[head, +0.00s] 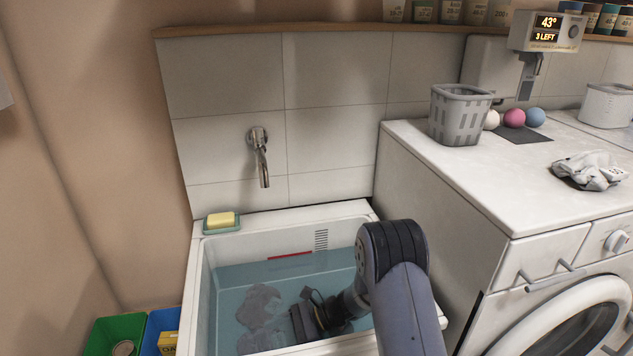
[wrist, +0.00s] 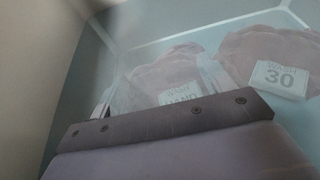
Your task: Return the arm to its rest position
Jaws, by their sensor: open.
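My arm bends down over the white sink (head: 205,290), and my gripper (head: 304,318) is low inside it, at or in the bluish water. My gripper is open. A greyish garment (head: 260,305) lies in the water just left of it. In the wrist view, two pale pinkish cloths lie under the water. The right cloth (wrist: 240,62) has a white tag reading "WASH 30". The left cloth (wrist: 150,78) has a tag reading "HAND", partly hidden by my gripper's dark edge. No cloth is visibly held.
A wall tap (head: 262,160) juts out above the sink. A soap bar (head: 221,219) sits on its back left corner. A washing machine (head: 440,230) stands close on the right, with a grey basket (head: 460,118) and a crumpled cloth (head: 590,170) on top. Green (head: 104,335) and blue bins stand at lower left.

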